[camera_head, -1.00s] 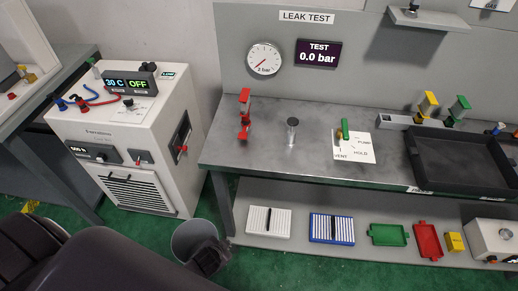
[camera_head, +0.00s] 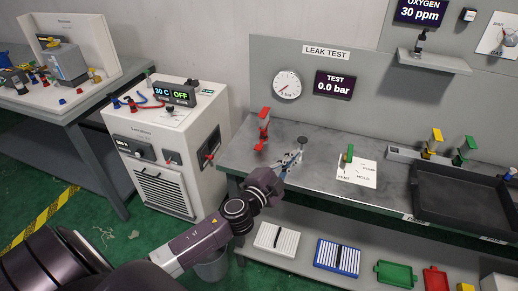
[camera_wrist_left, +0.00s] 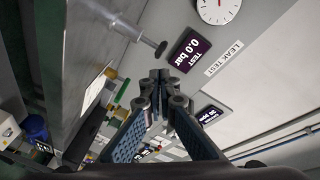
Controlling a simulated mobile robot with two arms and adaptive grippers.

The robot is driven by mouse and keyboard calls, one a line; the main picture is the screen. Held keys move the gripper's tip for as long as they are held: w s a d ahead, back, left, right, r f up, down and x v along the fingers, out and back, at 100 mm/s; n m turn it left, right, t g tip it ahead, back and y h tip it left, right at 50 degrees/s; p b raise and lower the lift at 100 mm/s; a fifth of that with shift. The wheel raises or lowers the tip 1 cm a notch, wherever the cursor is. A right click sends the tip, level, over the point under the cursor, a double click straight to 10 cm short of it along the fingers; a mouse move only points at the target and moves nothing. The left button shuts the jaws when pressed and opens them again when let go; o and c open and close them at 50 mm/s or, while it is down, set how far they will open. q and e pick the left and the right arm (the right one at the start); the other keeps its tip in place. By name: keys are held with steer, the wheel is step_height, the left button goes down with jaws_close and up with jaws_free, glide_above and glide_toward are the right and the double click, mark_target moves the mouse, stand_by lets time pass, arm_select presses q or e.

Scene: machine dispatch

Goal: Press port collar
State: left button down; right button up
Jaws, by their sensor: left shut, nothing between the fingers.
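The metal port post with its round, wider top (camera_wrist_left: 139,34) sticks out from the bench in the left wrist view, beside my left gripper (camera_wrist_left: 160,88). A gap shows between its top and the fingertips. The left fingers are shut and empty. I cannot make out a separate collar on the post. My right gripper is not in view.
The leak test panel carries a gauge (camera_head: 287,85) and a display (camera_head: 334,85) reading 0.0 bar. A black tray (camera_head: 465,205) is at the bench's right. The white chiller (camera_head: 170,150) stands left of the bench. Trays lie on the lower shelf.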

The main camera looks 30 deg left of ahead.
arm_select(q)
steer(key=w+d+r+m+g+h, duration=0.35)
steer(key=d+r+m+h, duration=0.35)
steer(key=m, duration=0.6)
steer(key=a+m+g+y, duration=0.1)
steer(key=a+y, duration=0.1)
steer(key=a, duration=0.5)
steer(key=w+a+f+m+g+y, duration=0.1)
steer(key=a+g+y, duration=0.1)
steer(key=a, duration=0.6)
steer(key=a+f+m+g+y, duration=0.1)
steer(key=a+g+y, duration=0.1)
steer(key=a, duration=0.6)
steer(key=shift+w+a+y+p, duration=0.1)
steer(key=shift+w+y+p, duration=0.2)
steer(key=shift+y, duration=0.3)
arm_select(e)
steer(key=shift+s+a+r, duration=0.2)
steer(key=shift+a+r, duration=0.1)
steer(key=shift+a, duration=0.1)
